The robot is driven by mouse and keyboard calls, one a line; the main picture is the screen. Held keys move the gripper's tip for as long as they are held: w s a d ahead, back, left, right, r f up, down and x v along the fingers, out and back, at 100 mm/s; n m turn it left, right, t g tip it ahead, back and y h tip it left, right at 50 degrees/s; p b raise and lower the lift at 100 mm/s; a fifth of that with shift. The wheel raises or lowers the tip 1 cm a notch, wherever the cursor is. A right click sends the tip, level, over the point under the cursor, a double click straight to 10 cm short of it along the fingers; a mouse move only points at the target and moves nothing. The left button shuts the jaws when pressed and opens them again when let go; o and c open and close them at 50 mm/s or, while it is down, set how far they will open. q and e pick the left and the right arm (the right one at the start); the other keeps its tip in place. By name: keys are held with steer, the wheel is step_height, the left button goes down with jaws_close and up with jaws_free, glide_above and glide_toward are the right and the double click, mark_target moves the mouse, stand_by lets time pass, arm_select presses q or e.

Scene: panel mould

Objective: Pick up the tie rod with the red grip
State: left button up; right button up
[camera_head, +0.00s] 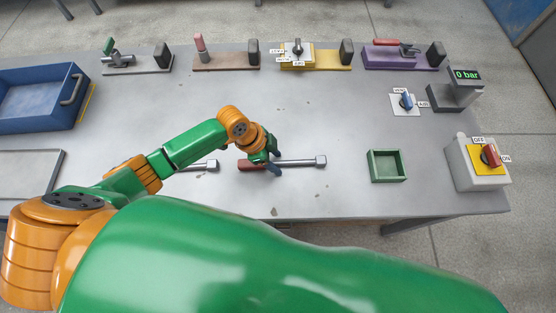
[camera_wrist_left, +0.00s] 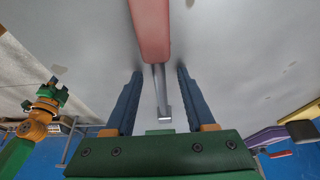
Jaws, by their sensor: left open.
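The tie rod with the red grip (camera_head: 250,165) lies on the grey table, its grip to the left and its metal shaft ending in a square block on the right. My left gripper (camera_head: 272,168) is open at this rod, near where the grip meets the shaft. In the left wrist view the red grip (camera_wrist_left: 151,30) and shaft run between the two blue fingers (camera_wrist_left: 160,72), with a gap on each side. A second rod (camera_head: 208,166) lies to the left, its grip end hidden behind my arm. My right arm appears small at the left of the wrist view; its jaws are unclear.
A blue bin (camera_head: 35,115) is at the left.

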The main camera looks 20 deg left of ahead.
arm_select(q)
jaws_close()
